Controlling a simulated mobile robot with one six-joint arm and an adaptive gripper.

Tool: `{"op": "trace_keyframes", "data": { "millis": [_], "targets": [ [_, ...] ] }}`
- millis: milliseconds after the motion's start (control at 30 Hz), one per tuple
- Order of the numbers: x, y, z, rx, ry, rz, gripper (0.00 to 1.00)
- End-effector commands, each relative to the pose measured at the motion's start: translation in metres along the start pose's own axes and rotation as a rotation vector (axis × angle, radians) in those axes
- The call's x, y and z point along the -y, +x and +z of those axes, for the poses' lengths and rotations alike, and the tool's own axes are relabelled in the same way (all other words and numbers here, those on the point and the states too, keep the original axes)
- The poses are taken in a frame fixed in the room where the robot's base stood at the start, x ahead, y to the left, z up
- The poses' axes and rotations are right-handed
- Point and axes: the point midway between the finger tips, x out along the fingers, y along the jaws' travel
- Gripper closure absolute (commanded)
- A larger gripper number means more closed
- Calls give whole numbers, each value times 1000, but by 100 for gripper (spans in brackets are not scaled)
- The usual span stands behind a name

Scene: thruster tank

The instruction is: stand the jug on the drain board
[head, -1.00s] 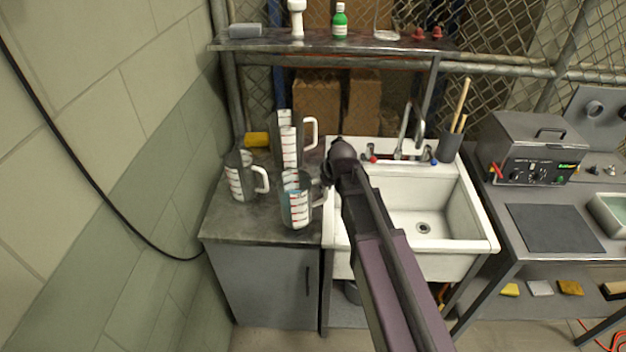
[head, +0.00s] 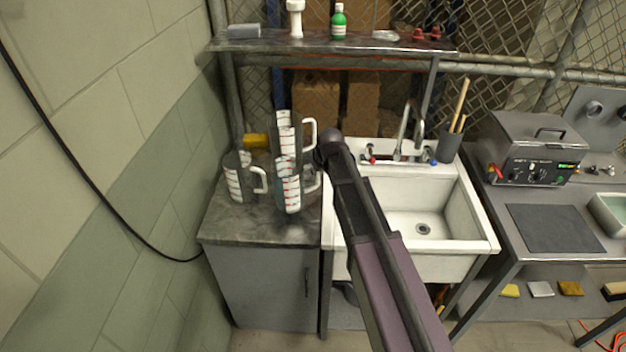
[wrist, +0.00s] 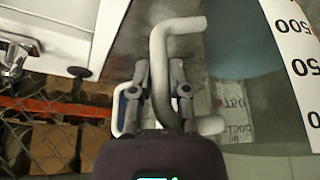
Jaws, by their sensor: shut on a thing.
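The jug (head: 283,190) is a grey, see-through measuring jug with a white scale and pale handle. It is at the front of the group over the grey drain board (head: 225,224), left of the sink. My gripper (wrist: 160,78) is shut on its handle (wrist: 162,44) in the wrist view; in the head view my wrist mostly hides the fingers. The jug looks upright. I cannot tell whether its base touches the board. Its scale strip (wrist: 293,60) fills the right of the wrist view.
Another jug (head: 236,178) stands to the left, and at least one more jug (head: 284,138) is close behind the held one. A yellow thing (head: 256,140) lies at the back. The board's front is clear. The white sink (head: 455,215) is right; a shelf (head: 270,45) overhangs behind.

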Motion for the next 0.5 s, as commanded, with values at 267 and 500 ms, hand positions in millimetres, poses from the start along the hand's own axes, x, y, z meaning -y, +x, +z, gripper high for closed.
{"op": "trace_keyframes", "data": {
  "millis": [267,500],
  "targets": [
    [-3,17,-5,-1,2,-1,100],
    [-3,34,2,-1,2,0,100]
  ]
}}
